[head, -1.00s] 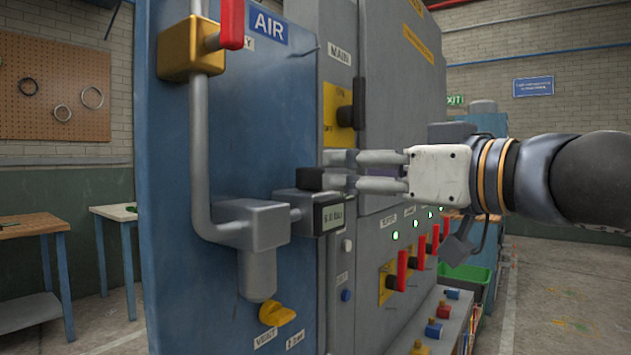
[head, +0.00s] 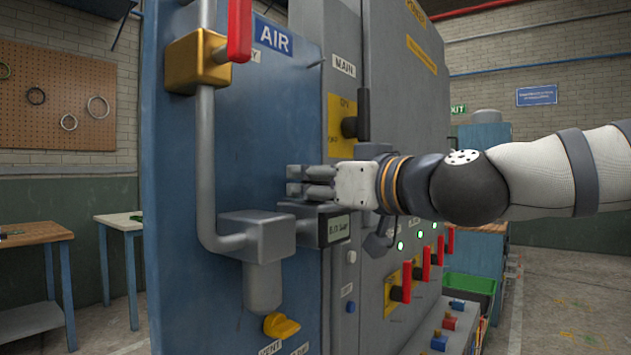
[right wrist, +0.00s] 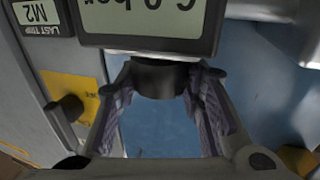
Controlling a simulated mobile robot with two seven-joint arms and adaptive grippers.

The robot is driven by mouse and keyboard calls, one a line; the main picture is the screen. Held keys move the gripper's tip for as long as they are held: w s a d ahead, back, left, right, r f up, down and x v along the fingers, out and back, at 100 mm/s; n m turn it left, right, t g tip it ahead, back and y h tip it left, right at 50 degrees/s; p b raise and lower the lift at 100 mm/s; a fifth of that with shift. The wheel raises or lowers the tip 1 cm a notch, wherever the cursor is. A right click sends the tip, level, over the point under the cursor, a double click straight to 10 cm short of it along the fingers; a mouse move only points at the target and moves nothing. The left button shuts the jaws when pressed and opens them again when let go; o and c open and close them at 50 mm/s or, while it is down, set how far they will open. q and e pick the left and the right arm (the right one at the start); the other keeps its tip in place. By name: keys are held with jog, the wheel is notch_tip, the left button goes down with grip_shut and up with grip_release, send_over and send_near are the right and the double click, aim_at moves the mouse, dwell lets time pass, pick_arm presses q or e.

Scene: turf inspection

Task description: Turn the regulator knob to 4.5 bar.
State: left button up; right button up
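The regulator (head: 258,238) is a grey block with a bowl below it, on the pipe of the blue AIR panel. Its display (head: 334,229) also shows upside down in the right wrist view (right wrist: 150,22), cut by the frame edge, and seems to read 6.0 bar. The black regulator knob (right wrist: 160,78) sits between my right gripper's fingertips in the right wrist view. In the head view my right gripper (head: 298,182) is at the knob and hides it. Its fingers lie close on both sides of the knob; I cannot tell whether they press on it. My left gripper is not in view.
A red-handled yellow valve (head: 197,62) is above the regulator and a yellow vent knob (head: 281,326) below it. A black switch on a yellow plate (head: 342,125) and several red levers (head: 407,281) are on the grey cabinet. A workbench (head: 34,234) stands at far left.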

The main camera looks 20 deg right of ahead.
jog(key=shift+c, duration=0.8)
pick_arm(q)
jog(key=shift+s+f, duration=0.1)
pick_arm(e)
jog(key=shift+n+y, duration=0.3)
jog(key=shift+y, duration=0.1)
